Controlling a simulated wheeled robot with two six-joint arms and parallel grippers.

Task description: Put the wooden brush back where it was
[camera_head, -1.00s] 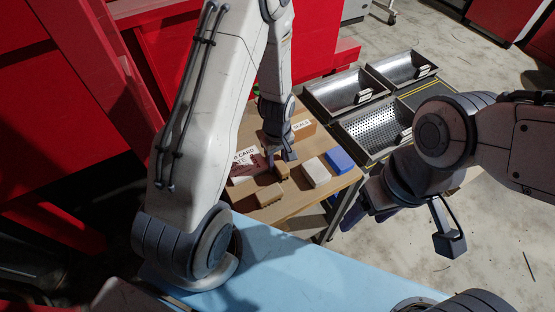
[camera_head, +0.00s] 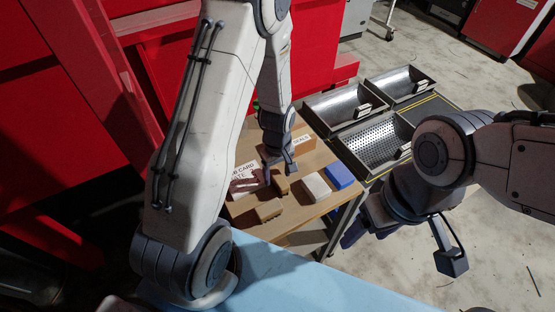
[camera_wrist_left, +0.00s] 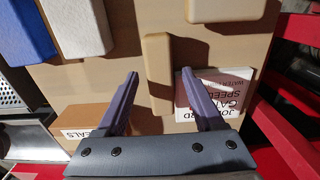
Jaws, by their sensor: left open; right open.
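Two tan, wood-coloured blocks lie on the wooden table: a narrow one (camera_head: 281,185) and a second one (camera_head: 268,209) nearer the front edge. I cannot tell which is the wooden brush; no bristles show. My left gripper (camera_head: 281,165) is open and empty, just above the narrow block. In the left wrist view, that narrow block (camera_wrist_left: 158,55) lies between and beyond the fingertips of my left gripper (camera_wrist_left: 160,77), and the second block (camera_wrist_left: 230,8) is at the top edge. My right gripper (camera_head: 358,224) is out past the table's right side, partly hidden, with nothing seen in it.
A white block (camera_head: 316,187) and a blue block (camera_head: 340,176) lie to the right. A SEALS box (camera_head: 302,143) and a job-card box (camera_head: 245,180) stand close to my left gripper. Metal trays (camera_head: 378,140) stand behind at right.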

